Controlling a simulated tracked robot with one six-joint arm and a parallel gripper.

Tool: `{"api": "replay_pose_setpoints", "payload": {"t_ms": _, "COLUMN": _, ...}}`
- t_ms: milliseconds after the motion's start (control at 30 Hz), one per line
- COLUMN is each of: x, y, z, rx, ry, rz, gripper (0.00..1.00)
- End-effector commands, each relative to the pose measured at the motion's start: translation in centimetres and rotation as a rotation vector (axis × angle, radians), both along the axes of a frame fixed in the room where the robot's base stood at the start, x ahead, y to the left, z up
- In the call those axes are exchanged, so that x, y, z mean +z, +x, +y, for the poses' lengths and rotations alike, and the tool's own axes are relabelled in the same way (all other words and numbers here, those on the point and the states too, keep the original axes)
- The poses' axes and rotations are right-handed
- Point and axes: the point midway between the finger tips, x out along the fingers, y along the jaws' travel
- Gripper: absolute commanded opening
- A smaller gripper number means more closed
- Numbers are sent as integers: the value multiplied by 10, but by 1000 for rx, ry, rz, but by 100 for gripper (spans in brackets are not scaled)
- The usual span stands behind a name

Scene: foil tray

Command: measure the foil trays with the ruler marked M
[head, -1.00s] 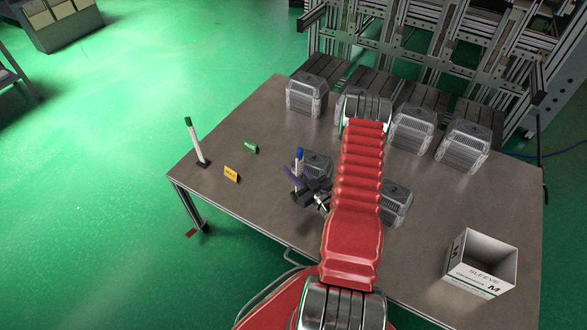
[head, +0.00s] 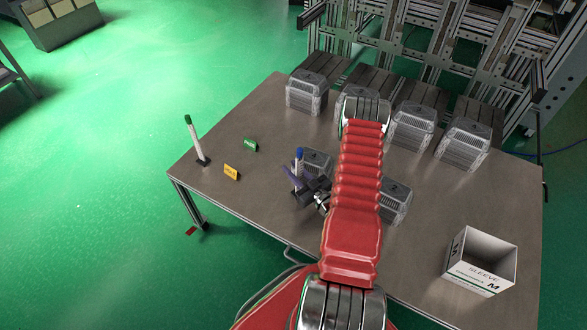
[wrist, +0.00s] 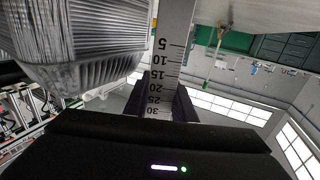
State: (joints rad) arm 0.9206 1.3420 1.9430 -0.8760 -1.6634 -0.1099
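My gripper (head: 301,183) is low over the middle of the table, shut on a pale ruler with a blue top (head: 298,160). In the wrist view the ruler (wrist: 172,45) runs between the dark fingers (wrist: 163,98), its marks from 5 to 30 showing; no M is legible on it. A ribbed silvery foil tray (wrist: 85,45) stands close beside the ruler there; I cannot tell if they touch. In the head view, one foil tray (head: 319,160) is just behind the gripper, another (head: 396,203) right of my arm. Several more trays (head: 306,93) line the back.
A green-topped ruler (head: 195,140) stands in a small base at the left. A green tag (head: 250,145) and an orange tag (head: 231,172) are beside it. A white open box (head: 480,262) reading SLEEVE M is at the front right. Metal frames rise behind the table.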

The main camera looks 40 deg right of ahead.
Motion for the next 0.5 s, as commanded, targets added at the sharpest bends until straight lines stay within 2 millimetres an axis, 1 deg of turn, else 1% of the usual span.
{"api": "replay_pose_setpoints", "payload": {"t_ms": 33, "x": 0, "y": 0, "z": 0, "rx": 0, "ry": 0, "rz": 0, "gripper": 27}}
{"api": "replay_pose_setpoints", "payload": {"t_ms": 300, "x": 0, "y": 0, "z": 0, "rx": 0, "ry": 0, "rz": 0, "gripper": 45}}
{"api": "replay_pose_setpoints", "payload": {"t_ms": 500, "x": 0, "y": 0, "z": 0, "rx": 0, "ry": 0, "rz": 1, "gripper": 45}}
